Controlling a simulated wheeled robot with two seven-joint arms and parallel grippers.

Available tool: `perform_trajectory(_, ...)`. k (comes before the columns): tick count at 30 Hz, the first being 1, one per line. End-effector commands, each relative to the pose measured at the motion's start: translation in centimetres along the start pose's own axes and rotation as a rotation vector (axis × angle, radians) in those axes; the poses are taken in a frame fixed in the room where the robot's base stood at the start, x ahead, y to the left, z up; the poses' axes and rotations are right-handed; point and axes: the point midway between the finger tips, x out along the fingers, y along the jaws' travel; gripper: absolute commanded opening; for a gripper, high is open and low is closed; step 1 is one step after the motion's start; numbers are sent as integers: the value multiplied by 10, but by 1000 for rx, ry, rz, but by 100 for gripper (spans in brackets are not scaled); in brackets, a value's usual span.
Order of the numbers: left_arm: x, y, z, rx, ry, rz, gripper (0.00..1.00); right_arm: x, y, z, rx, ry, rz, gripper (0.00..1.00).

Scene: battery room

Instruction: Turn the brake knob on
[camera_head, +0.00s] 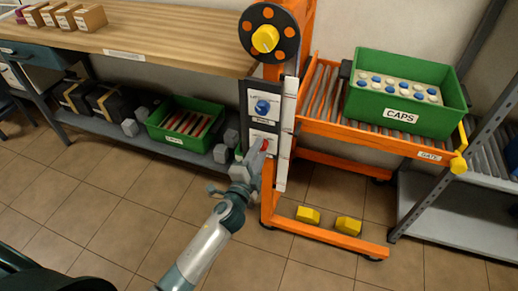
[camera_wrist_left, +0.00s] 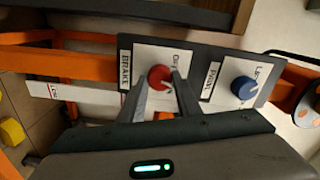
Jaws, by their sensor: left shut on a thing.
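The red brake knob (camera_wrist_left: 160,77) sits on a white plate labelled BRAKE in the left wrist view. My left gripper (camera_wrist_left: 158,92) is at it, with one finger on each side of the knob, shut on it. In the head view the left gripper (camera_head: 258,158) reaches the lower plate of the panel, and a bit of the red knob (camera_head: 265,146) shows at its tips. A blue knob (camera_head: 262,107) sits on the plate above; it also shows to the right in the left wrist view (camera_wrist_left: 244,88). My right gripper is not in view.
The panel is on an orange frame (camera_head: 268,200) with a yellow-centred black wheel (camera_head: 265,38) above. A green CAPS bin (camera_head: 398,123) stands on rollers at right. A wooden bench (camera_head: 150,40) is at left. Yellow blocks (camera_head: 308,215) lie near the frame's foot.

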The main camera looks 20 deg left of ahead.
Motion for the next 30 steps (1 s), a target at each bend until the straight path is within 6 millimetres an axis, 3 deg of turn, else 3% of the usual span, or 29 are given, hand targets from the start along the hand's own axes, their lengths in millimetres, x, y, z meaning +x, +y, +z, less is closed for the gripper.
perform_trajectory(15,0,1,-1,418,2,1,8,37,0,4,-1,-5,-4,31)
perform_trajectory(30,0,2,-1,517,2,1,8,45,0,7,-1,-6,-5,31)
